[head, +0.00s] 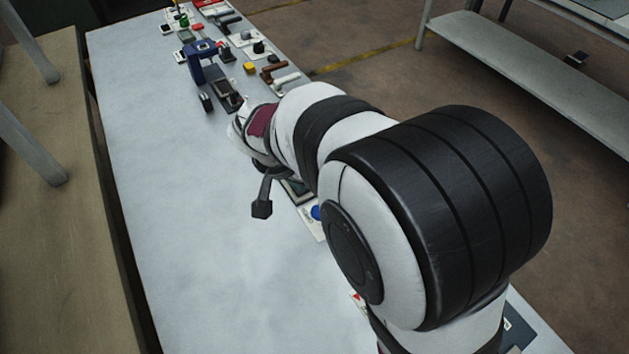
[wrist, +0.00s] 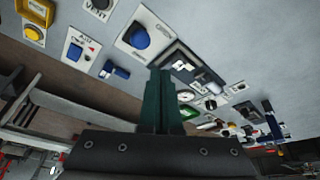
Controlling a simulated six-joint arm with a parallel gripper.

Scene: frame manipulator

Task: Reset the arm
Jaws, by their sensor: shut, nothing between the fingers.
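My gripper (wrist: 160,80) shows in the wrist view as two dark green fingers pressed together, with nothing between them. Its fingertips appear in front of the panels, near a dark framed panel (wrist: 188,68) and a blue round knob (wrist: 141,35); I cannot tell the gap, but no contact is visible. In the head view my arm reaches from the lower right over the table's right side.
The long pale table (head: 190,220) is bare on its left and middle. Small controls line its right edge, including a blue upright device (head: 203,62) and a yellow button (head: 249,68) at the far end. A brown bench (head: 60,230) stands left; a shelf (head: 530,75) stands right.

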